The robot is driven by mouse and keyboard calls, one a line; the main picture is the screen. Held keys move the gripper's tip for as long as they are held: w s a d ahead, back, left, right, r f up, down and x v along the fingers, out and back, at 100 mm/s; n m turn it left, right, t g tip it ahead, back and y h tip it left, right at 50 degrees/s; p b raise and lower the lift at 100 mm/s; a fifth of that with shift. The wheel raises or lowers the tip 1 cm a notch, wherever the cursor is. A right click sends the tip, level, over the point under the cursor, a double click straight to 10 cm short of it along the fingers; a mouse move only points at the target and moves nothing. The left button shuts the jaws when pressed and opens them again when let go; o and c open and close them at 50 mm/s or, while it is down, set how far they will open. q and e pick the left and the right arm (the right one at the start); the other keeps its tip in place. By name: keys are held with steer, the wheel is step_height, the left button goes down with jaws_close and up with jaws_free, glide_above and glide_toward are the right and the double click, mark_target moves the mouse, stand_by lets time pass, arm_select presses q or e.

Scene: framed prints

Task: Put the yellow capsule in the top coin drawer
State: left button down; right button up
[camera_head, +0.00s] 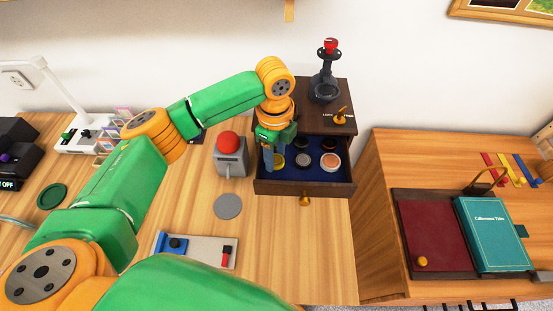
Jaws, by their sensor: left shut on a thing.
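The top coin drawer (330,187) is pulled open from a dark wooden cabinet, with a blue lining and a brass knob in front. Several round capsules or coins lie in it, among them a dark one (303,160) and a pale one with an orange rim (330,162). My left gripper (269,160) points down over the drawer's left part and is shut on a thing. A yellow round piece, seemingly the yellow capsule (279,160), shows at its fingertips, partly hidden by them. Whether it touches the lining is unclear. My right gripper is not in view.
A grey box with a red button (230,154) stands just left of the drawer. A black joystick with a red top (327,75) and a small brass piece (341,116) are on the cabinet. A grey disc (228,206) and a switch panel (196,249) lie in front.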

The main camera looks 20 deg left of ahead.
mark_target(275, 157)
arm_select(q)
step_height(275, 157, down, 3)
steer(key=shift+a+r+p, duration=0.1)
steer(key=shift+a+p, duration=0.05)
steer(key=shift+p, duration=0.5)
steer(key=shift+f, duration=0.25)
steer(key=shift+f, duration=0.15)
steer(key=shift+c, duration=1.8)
jaws_free()
step_height(275, 157, up, 12)
steer(key=shift+f+b, duration=0.1)
steer(key=shift+b, duration=1)
steer(key=shift+r, duration=0.3)
